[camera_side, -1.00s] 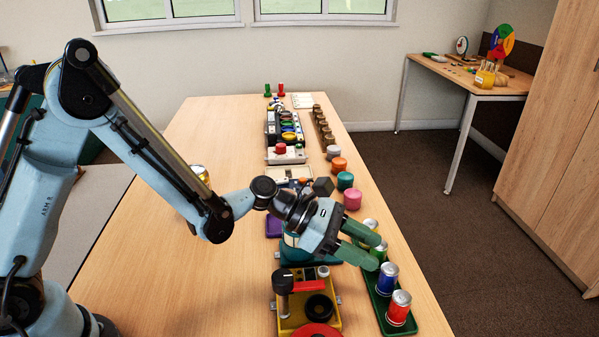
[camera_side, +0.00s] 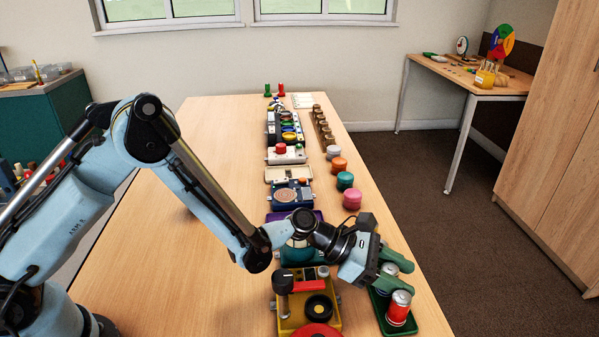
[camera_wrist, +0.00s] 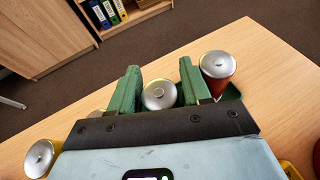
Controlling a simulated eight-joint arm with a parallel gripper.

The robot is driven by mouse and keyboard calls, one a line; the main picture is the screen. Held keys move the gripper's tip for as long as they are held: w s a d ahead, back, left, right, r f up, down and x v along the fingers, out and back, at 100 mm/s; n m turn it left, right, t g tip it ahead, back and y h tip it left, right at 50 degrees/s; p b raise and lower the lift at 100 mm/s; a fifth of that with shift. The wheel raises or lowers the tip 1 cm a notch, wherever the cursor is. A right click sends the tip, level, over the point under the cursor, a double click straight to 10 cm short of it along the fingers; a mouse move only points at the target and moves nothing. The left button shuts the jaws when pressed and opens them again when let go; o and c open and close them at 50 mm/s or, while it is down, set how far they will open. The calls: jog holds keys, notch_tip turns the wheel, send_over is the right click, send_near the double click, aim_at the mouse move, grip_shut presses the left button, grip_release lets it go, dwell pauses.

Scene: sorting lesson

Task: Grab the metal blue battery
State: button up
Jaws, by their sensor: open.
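My gripper (camera_side: 408,278) is over the green tray (camera_side: 418,328), its two green fingers open. A silver can-shaped top, which I take to be the blue battery's (camera_wrist: 158,95), sits between the fingers in the wrist view, with a gap to either side. Its body colour is hidden there.
A yellow can (camera_wrist: 40,158) stands at lower left in the wrist view. The yellow device (camera_side: 292,320) with a red handle is left of the tray. Pink (camera_side: 352,199) and teal (camera_side: 345,181) knobs stand behind. Bare table (camera_side: 190,270) lies to the left.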

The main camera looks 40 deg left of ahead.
jog(key=shift+c, duration=0.3)
jog(key=c, duration=0.7)
jog(key=shift+c, duration=0.2)
jog(key=shift+r, duration=0.1)
